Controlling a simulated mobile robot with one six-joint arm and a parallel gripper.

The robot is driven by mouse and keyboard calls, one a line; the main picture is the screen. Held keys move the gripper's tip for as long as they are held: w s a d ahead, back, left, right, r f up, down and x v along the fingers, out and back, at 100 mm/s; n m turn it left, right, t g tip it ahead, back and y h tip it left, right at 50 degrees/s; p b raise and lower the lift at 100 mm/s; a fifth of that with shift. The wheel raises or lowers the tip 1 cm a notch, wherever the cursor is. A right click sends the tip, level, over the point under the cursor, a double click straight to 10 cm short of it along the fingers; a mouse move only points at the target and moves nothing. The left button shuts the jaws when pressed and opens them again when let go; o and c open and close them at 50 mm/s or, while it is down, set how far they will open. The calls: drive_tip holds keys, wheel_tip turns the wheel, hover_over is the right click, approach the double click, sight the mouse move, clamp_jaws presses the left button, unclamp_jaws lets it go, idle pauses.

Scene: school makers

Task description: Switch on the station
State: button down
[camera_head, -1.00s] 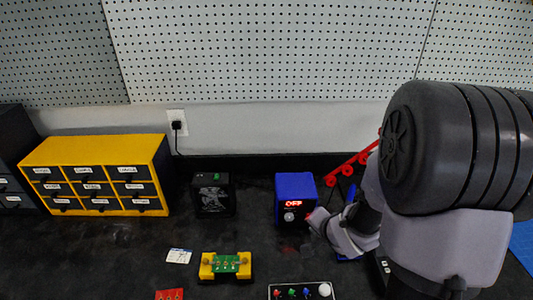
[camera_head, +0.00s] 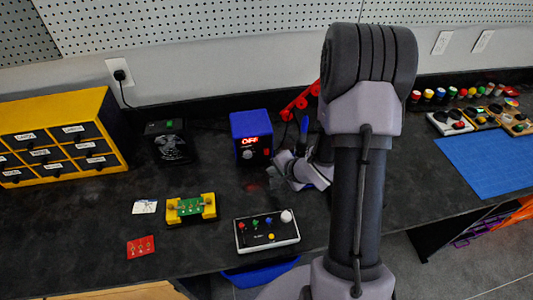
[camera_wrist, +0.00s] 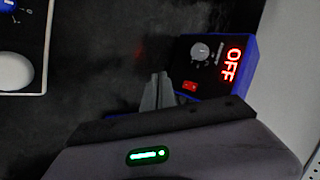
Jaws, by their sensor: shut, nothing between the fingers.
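The station is a blue box (camera_head: 251,124) on the dark bench with a black front panel. Its lit red display (camera_head: 249,141) reads OFF. In the wrist view the station (camera_wrist: 249,72) shows a grey knob (camera_wrist: 200,52) and a small red rocker switch (camera_wrist: 190,86). My gripper (camera_head: 276,167) is just in front of the station's lower right side, with its fingers together and empty. In the wrist view the fingertips (camera_wrist: 160,76) are close to the left of the red switch. I cannot tell whether they touch it.
A yellow circuit-board holder (camera_head: 174,216) and a control box (camera_head: 266,243) lie in front. A yellow drawer cabinet (camera_head: 100,101) is at left. A red rack (camera_head: 290,108) stands behind my gripper.

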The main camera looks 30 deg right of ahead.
sight(269, 157)
drive_tip(key=w, duration=0.1)
drive_tip(key=w+d+p, duration=0.1)
drive_tip(key=w, duration=0.1)
drive_tip(key=shift+w, duration=0.2)
drive_tip(key=shift+w+d+f, duration=0.2)
drive_tip(key=shift+w+f, duration=0.1)
drive_tip(key=shift+w, duration=0.35)
drive_tip(key=shift+p, duration=0.35)
idle(1.0)
drive_tip(key=shift+w+d+p, duration=0.1)
drive_tip(key=shift+w+p, duration=0.2)
drive_tip(key=shift+w, duration=0.1)
drive_tip(key=shift+w, duration=0.3)
idle(0.4)
drive_tip(key=shift+s, duration=0.7)
drive_tip(key=shift+s, duration=0.1)
